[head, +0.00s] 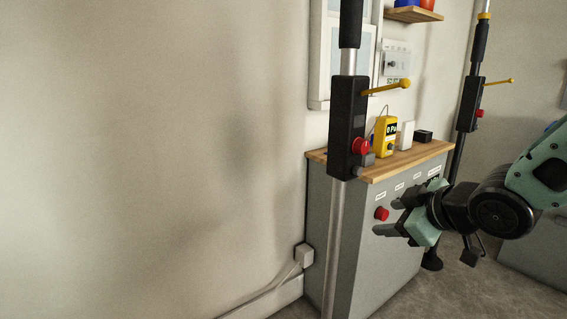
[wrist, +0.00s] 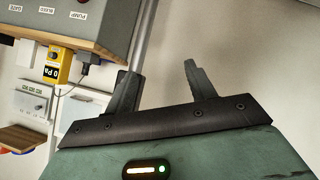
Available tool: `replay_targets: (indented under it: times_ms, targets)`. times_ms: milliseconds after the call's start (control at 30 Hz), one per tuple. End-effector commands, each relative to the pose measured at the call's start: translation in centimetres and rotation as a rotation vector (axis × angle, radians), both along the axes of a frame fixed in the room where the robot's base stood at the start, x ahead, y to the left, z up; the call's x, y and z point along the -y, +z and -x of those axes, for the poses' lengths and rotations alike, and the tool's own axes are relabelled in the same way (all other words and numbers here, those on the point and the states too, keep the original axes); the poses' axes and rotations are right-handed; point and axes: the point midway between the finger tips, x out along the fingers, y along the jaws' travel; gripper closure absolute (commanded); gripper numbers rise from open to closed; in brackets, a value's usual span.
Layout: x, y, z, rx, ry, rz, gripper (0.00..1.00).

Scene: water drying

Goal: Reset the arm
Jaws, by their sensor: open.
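My gripper (head: 384,217) is at the right of the head view, in front of the grey cabinet. Its two fingers are apart with nothing between them. In the wrist view the gripper (wrist: 158,88) shows with its fingers spread against the plain wall and a metal pole behind the left finger. My arm enters from the right edge of the head view.
The grey cabinet (head: 338,240) has a wooden top with a yellow meter (head: 386,137) on it. A near pole with a black box (head: 347,125) stands before it; a second pole (head: 468,105) stands at right. The left wall is bare.

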Motion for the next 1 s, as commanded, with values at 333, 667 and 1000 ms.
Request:
replay_targets:
  times_ms: [333, 667, 1000]
  targets:
    - [-6.1, -5.1, 15.0, -0.602, -0.158, 0.099, 0.45]
    - [-7.2, -3.5, 26.1, -0.941, -0.224, 0.217, 0.45]
    - [-7.1, 4.5, 25.9, -0.937, -0.223, 0.217, 0.45]
